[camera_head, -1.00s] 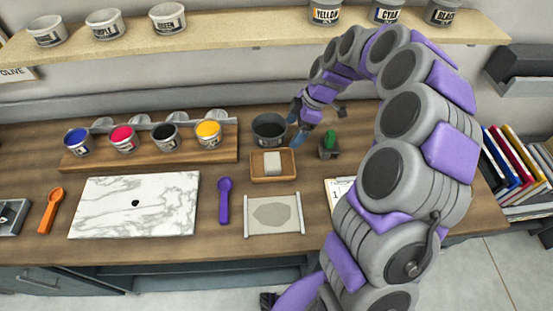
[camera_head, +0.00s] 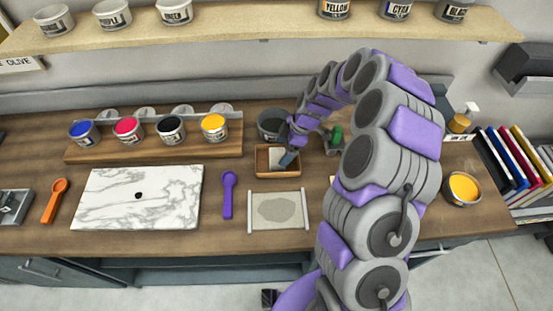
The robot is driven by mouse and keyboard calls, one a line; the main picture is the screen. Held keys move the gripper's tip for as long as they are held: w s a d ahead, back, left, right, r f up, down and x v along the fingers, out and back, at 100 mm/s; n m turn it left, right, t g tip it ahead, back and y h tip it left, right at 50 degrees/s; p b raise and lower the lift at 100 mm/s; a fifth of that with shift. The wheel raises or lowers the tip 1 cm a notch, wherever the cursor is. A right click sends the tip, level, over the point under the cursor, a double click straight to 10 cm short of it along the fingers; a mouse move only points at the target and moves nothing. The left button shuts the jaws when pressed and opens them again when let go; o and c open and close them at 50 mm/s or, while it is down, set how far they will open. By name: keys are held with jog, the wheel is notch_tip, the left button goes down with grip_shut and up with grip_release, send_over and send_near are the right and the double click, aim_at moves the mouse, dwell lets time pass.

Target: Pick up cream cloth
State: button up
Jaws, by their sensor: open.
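The cream cloth (camera_head: 275,157) lies folded in a small wooden tray (camera_head: 265,174) on the workbench. My gripper (camera_head: 286,160) is at the tray, over the right part of the cloth, and hides that part. Its jaws are open. I cannot tell whether its fingers touch the cloth.
A dark grey pot (camera_head: 269,125) stands right behind the tray. A small green-topped item (camera_head: 336,138) is to its right. A scroll-like mat (camera_head: 280,210), a purple spoon (camera_head: 228,194) and a marble slab (camera_head: 135,212) lie in front and left. A wooden rack (camera_head: 150,148) holds several ink cans.

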aim_at(277, 155)
jog(key=x, duration=0.4)
jog(key=shift+s+a+f+b, duration=0.15)
jog(key=shift+a+f+b, duration=0.15)
jog(key=shift+a+b, duration=0.1)
jog(key=c, duration=0.7)
jog(key=shift+r, duration=0.15)
jog(key=shift+r, duration=0.55)
jog(key=r, duration=0.2)
jog(key=shift+s+d+r+p, duration=0.1)
jog(key=shift+s+r+p, duration=0.15)
jog(key=shift+s+p, duration=0.15)
jog(key=s+d, duration=0.1)
jog(key=s, duration=0.4)
jog(key=s+d, duration=0.1)
jog(key=s, duration=0.3)
jog(key=s+d+r+p, duration=0.1)
jog(key=s+d, duration=0.1)
jog(key=s, duration=0.3)
jog(key=shift+s+r, duration=0.1)
jog(key=shift+s, duration=0.25)
